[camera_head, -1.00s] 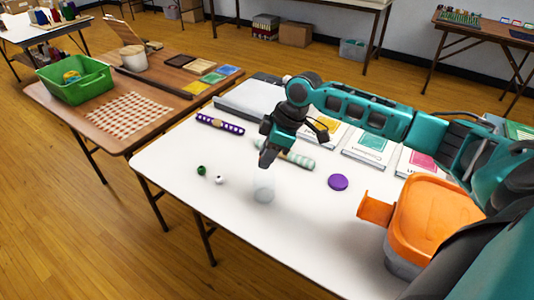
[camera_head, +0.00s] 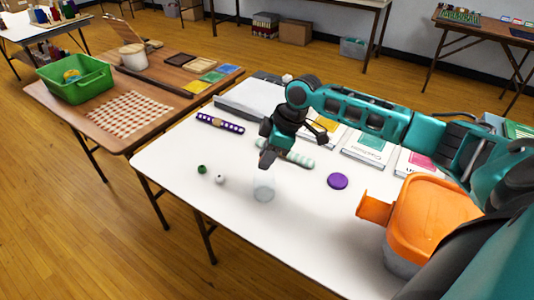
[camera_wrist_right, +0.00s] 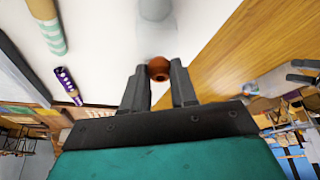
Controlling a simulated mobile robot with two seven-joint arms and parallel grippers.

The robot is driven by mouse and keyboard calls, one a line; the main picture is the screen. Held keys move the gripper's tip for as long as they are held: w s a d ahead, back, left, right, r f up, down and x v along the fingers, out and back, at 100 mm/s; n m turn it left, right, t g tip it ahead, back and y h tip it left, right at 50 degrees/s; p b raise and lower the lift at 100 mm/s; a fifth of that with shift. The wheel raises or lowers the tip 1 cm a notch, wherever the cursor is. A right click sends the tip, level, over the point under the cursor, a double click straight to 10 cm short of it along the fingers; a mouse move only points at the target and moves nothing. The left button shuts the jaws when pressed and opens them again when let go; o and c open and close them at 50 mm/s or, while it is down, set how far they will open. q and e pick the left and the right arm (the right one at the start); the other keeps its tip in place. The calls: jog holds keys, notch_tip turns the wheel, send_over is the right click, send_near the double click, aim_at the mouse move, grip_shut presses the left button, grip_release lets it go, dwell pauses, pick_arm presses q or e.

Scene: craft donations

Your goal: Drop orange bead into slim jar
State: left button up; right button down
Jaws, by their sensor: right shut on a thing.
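The slim jar (camera_head: 263,188) is a clear, see-through cylinder standing upright on the white table. It appears as a pale shape at the top of the right wrist view (camera_wrist_right: 155,10). My right gripper (camera_head: 266,160) is just above and behind the jar in the head view, pointing down. In the right wrist view its fingertips (camera_wrist_right: 158,80) are shut on the orange bead (camera_wrist_right: 158,69), which looks reddish-brown with a dark hole. The bead is hidden in the head view. My left gripper is not in view.
A green bead (camera_head: 202,169) and a white bead (camera_head: 220,180) lie left of the jar. A purple disc (camera_head: 337,181) lies right of it. A mint striped roll (camera_head: 298,159) and a purple dotted roll (camera_head: 220,124) lie behind. An orange-topped bin (camera_head: 435,215) is at right.

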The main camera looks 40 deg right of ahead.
jog(key=shift+f, duration=0.15)
jog(key=shift+f, duration=0.45)
jog(key=shift+f, duration=0.4)
dwell(0.8)
jog(key=c, duration=0.8)
grip_release()
jog(key=shift+p, duration=0.3)
